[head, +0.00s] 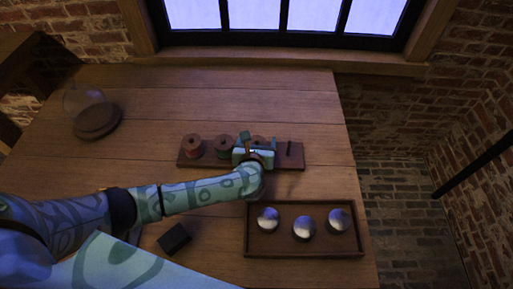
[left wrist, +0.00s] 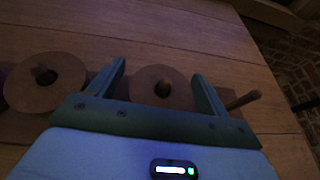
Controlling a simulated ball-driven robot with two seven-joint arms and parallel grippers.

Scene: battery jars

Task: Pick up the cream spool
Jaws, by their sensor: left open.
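A wooden rack (head: 185,160) on the table holds a reddish spool (head: 192,146), a green spool (head: 223,147) and a third, pale spool (head: 258,140), which I take as the cream one. The dim light makes its colour unsure. My left gripper (head: 258,144) is over this third spool and hides most of it. In the left wrist view, the open left gripper (left wrist: 160,76) has a finger on each side of the pale spool (left wrist: 160,88), with gaps showing. Whether the fingers reach down beside it, I cannot tell. My right gripper is not in view.
A bare peg (head: 289,149) stands right of the gripper. A tray (head: 305,252) with three shiny round lids is in front at right. A dark block (head: 174,238) lies near my arm. A glass dome (head: 85,104) on a round base stands at the far left. The back of the table is clear.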

